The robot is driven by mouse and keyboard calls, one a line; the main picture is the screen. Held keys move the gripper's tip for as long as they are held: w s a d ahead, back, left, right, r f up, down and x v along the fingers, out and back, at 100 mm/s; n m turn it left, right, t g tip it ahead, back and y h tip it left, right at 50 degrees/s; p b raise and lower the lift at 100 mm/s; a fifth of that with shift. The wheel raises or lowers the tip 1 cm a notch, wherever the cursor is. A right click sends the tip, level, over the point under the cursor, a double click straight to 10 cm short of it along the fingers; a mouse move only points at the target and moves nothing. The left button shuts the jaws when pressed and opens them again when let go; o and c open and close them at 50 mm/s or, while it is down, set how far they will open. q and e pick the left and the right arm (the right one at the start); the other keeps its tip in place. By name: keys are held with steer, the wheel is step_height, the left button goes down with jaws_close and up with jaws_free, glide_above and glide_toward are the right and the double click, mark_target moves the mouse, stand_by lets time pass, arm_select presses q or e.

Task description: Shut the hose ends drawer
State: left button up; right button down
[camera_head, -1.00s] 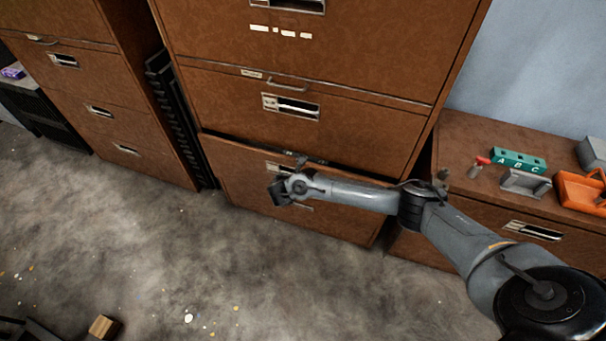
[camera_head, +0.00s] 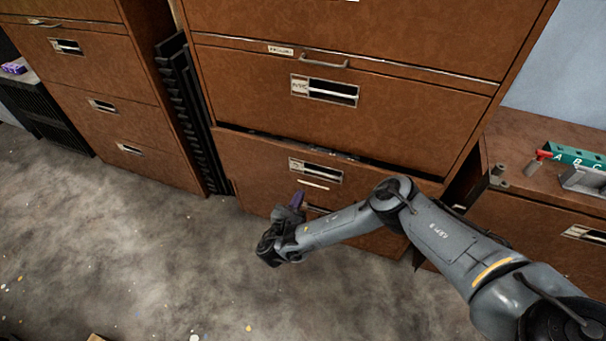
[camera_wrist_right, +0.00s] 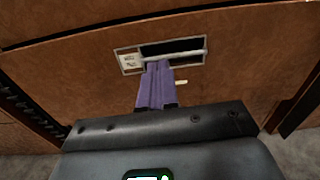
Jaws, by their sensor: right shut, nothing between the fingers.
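The bottom drawer (camera_head: 250,170) of the middle brown cabinet stands slightly out, with a dark gap along its top edge. It has a label holder (camera_head: 316,171) and a pull below it; the label is too small to read surely. My right gripper (camera_head: 298,199) is in front of this drawer, its purple fingers shut and empty, pointing at the drawer front. In the right wrist view the fingertips (camera_wrist_right: 157,66) overlap the lower edge of the label holder (camera_wrist_right: 165,56); whether they touch the drawer I cannot tell. My left gripper is not in view.
The drawer above (camera_head: 400,110) looks shut. Another brown cabinet (camera_head: 100,80) stands at the left, with dark slatted things (camera_head: 182,110) in between. A low cabinet (camera_head: 540,205) at the right carries a green lettered block (camera_head: 580,157). The floor in front is mostly clear.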

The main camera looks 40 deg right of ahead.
steer(key=w, duration=0.1)
steer(key=b, duration=0.8)
glide_toward(312, 157)
steer(key=x, duration=0.5)
steer(key=shift+s+f, duration=0.15)
steer(key=shift+f, duration=0.1)
steer(key=shift+b+x, duration=0.3)
steer(key=shift+x, duration=0.65)
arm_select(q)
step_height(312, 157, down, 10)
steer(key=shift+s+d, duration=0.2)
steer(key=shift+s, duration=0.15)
arm_select(e)
steer(key=shift+r, duration=0.2)
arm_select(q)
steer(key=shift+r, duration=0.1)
